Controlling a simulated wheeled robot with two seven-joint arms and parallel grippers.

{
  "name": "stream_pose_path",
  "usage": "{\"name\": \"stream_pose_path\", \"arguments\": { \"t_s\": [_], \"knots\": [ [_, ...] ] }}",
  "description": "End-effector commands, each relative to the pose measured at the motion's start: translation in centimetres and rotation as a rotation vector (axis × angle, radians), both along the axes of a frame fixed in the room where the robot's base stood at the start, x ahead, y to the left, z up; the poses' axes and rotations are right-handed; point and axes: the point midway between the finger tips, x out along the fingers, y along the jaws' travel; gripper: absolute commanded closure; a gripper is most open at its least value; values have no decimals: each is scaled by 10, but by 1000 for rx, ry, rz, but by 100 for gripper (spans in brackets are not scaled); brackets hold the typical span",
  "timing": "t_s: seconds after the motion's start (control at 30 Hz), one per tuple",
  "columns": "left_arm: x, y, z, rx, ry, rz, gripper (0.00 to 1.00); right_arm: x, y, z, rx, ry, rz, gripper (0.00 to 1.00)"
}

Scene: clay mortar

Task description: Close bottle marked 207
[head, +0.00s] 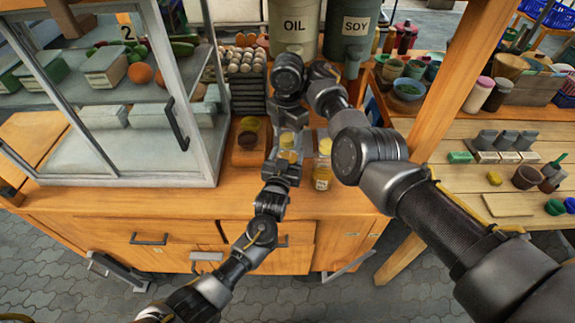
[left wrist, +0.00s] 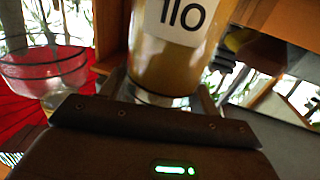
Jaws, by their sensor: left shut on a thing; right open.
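A small yellowish bottle (head: 288,156) stands in my left gripper (head: 285,166) above the wooden counter. In the left wrist view the bottle (left wrist: 170,62) is between the fingers, and its white label appears to read 110, not 207. My right gripper (head: 290,127) is open, reaching down just over this bottle's top; contact cannot be told. A second bottle (head: 322,172) with a yellow top and a pale label stands on the counter to the right; its number is too small to read. Whether the held bottle has a lid is hidden.
A glass display case (head: 120,110) stands left. A wooden tray (head: 238,158) with small jars is beside the grippers. OIL (head: 294,26) and SOY (head: 354,28) containers stand behind. A wooden post (head: 450,75) rises on the right.

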Motion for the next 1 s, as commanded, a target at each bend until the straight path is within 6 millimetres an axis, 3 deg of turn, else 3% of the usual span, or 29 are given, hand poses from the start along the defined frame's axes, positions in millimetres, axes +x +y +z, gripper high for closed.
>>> {"name": "stream_pose_path", "arguments": {
  "t_s": [0.27, 0.63, 1.0],
  "knots": [
    [0, 0, 1, 0, -2, 0, 100, 0, 0, -1, 0, 0, 0, 41],
    [0, 0, 1, 0, -2, -1, 100, 0, 0, 0, 0, 0, 0, 87],
    [0, -1, 1, 0, -2, -2, 100, 0, 1, 0, 1, 0, -288, 88]
  ]
}}
